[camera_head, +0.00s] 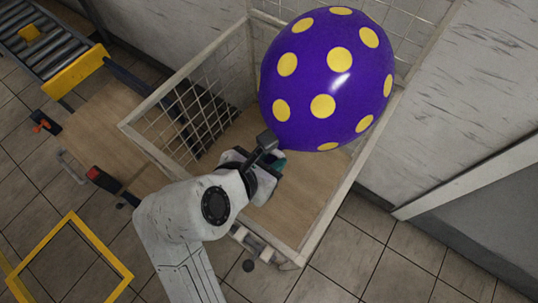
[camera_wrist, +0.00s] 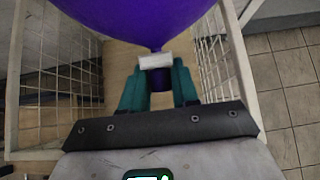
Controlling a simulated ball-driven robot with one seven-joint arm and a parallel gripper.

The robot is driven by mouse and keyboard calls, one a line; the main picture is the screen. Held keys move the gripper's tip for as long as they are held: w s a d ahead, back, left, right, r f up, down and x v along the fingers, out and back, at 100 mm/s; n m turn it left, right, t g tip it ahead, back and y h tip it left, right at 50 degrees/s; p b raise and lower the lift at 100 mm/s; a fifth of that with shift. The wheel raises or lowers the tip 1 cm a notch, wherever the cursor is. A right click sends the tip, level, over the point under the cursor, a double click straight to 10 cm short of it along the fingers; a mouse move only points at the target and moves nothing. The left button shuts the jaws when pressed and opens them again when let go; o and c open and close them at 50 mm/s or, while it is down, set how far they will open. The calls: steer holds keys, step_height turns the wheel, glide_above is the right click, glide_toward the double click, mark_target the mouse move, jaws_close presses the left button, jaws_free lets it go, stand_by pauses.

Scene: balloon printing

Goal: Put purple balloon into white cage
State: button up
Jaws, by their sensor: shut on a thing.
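The purple balloon (camera_head: 312,75) with yellow dots is held up at the top middle of the head view, over the white cage. Its lower part and knotted neck show at the top of the wrist view (camera_wrist: 140,18). My gripper (camera_wrist: 158,75) is shut on the balloon's neck, its teal fingers on either side of a white band. In the head view my gripper (camera_head: 275,160) is above the cage, partly hidden by the wrist. The white cage (camera_head: 190,85) has mesh walls and a wooden floor. Its mesh walls also stand left and right in the wrist view (camera_wrist: 45,75).
A roller conveyor (camera_head: 40,45) with yellow ends is at the upper left. A wooden board (camera_head: 95,130) lies left of the cage. A yellow frame (camera_head: 68,262) is at the lower left. A wall stands right of the cage. Tiled floor is clear at the lower right.

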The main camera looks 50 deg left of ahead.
step_height(320, 180, down, 4)
steer(key=b, duration=0.4)
steer(key=shift+r, duration=0.1)
steer(key=shift+f+b, duration=0.6)
steer(key=shift+f, duration=2)
steer(key=o, duration=0.9)
steer(key=shift+s+f+p+v, duration=0.25)
steer(key=shift+p+v, duration=1.45)
steer(key=shift+v, duration=0.2)
steer(key=shift+s+f+p+v, duration=0.25)
steer(key=shift+f+p+v, duration=0.05)
steer(key=shift+p+v, duration=1.55)
steer(key=shift+s+f+p+v, duration=0.25)
steer(key=shift+p+v, duration=1.35)
steer(key=shift+v, duration=0.4)
